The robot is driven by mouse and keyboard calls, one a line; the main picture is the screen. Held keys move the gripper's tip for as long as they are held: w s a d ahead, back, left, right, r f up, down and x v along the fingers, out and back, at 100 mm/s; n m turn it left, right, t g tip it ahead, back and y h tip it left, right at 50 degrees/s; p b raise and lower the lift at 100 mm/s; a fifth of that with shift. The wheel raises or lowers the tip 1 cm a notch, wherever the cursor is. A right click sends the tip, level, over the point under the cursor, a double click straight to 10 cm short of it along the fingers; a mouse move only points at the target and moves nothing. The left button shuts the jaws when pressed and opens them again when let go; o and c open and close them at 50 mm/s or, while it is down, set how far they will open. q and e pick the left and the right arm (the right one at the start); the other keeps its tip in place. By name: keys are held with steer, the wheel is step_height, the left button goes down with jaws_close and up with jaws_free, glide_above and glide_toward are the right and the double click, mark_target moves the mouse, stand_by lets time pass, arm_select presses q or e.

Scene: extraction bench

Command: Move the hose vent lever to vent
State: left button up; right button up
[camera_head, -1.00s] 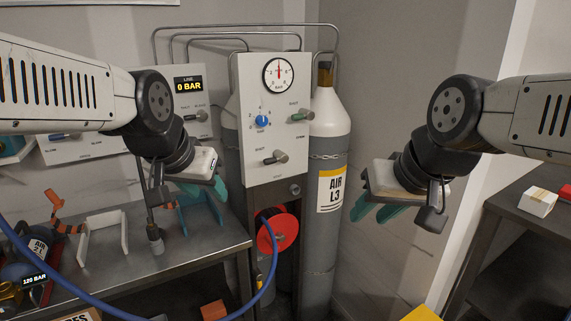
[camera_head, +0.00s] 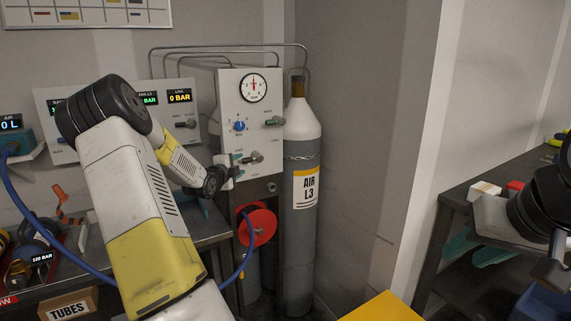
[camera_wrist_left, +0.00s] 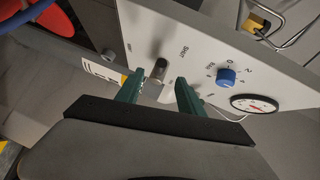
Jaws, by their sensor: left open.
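The lower lever (camera_head: 253,157) is the one at my left gripper (camera_head: 240,164), which is in front of the panel's lower part. In the left wrist view, the teal fingers of the left gripper (camera_wrist_left: 160,90) are apart, with the lower lever (camera_wrist_left: 158,68) showing between and beyond them. "SHUT" is printed beside that lever; I cannot tell whether a finger touches it. My right gripper (camera_head: 462,246) is at the right edge, away from the panel, its fingers partly hidden.
A grey gas cylinder (camera_head: 302,225) marked AIR L3 stands right of the panel. A red hose reel (camera_head: 262,222) with a blue hose is below it. A bench (camera_head: 205,228) is at left, another (camera_head: 452,200) at right. A yellow surface (camera_head: 385,308) is at the front.

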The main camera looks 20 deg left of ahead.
mark_target(245, 161)
arm_select(q)
steer(key=shift+w, duration=0.3)
steer(key=w, duration=0.4)
steer(key=w+f, duration=0.1)
steer(key=w, duration=0.2)
steer(key=shift+w+a, duration=0.1)
steer(key=shift+a, duration=0.15)
jaws_close()
